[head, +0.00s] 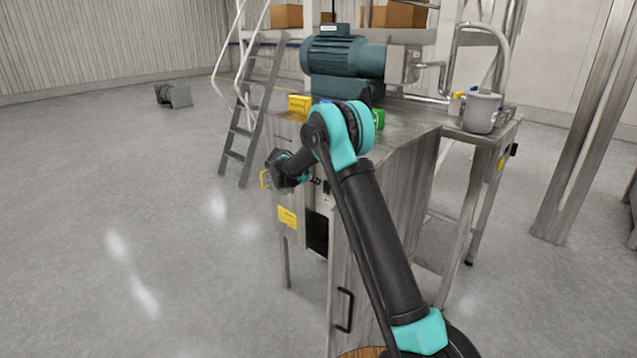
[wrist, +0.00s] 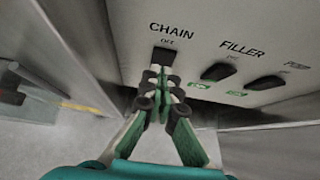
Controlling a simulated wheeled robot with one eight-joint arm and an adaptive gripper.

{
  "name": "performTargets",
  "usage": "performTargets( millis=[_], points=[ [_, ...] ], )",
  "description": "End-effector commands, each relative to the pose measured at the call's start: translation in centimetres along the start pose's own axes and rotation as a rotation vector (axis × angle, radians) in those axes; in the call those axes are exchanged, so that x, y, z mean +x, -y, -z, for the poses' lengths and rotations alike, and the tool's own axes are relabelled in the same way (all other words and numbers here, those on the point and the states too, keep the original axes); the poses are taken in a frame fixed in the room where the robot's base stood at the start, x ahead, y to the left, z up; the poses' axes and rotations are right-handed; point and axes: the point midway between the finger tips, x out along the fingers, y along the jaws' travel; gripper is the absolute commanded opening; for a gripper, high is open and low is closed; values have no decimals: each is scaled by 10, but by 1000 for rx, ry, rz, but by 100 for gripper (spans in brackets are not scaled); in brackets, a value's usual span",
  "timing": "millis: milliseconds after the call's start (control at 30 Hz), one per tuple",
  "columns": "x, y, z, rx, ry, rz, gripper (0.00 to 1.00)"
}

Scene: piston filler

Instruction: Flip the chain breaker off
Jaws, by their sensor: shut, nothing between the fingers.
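The chain breaker (wrist: 164,56) is a small black switch on a light grey panel, below the printed words CHAIN and OFF. My gripper (wrist: 160,76) is shut and empty, with its dark fingertips just below and close to that switch. They hide its lower part, and I cannot tell whether they touch it or which way it is set. In the head view my gripper (head: 268,180) is at the front of the steel machine (head: 400,135), and my arm hides most of the panel.
The filler breaker (wrist: 220,71) and a third breaker (wrist: 265,83) sit close to the right, with green labels below them. A cabinet door with a black handle (head: 345,310) is lower on the machine. A ladder (head: 250,110) stands behind. Open floor lies at left.

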Motion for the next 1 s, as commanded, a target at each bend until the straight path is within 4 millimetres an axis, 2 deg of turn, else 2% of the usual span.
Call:
performTargets(
  millis=[33,300,500,700,1000],
  points=[
    [-6,0,3,-1,0,0,0],
    [-64,0,-12,-1,0,0,0],
    [-92,0,-18,0,0,0,0],
    [-102,1,-21,1,0,1,0],
    [-102,1,-21,1,0,2,0]
  ],
)
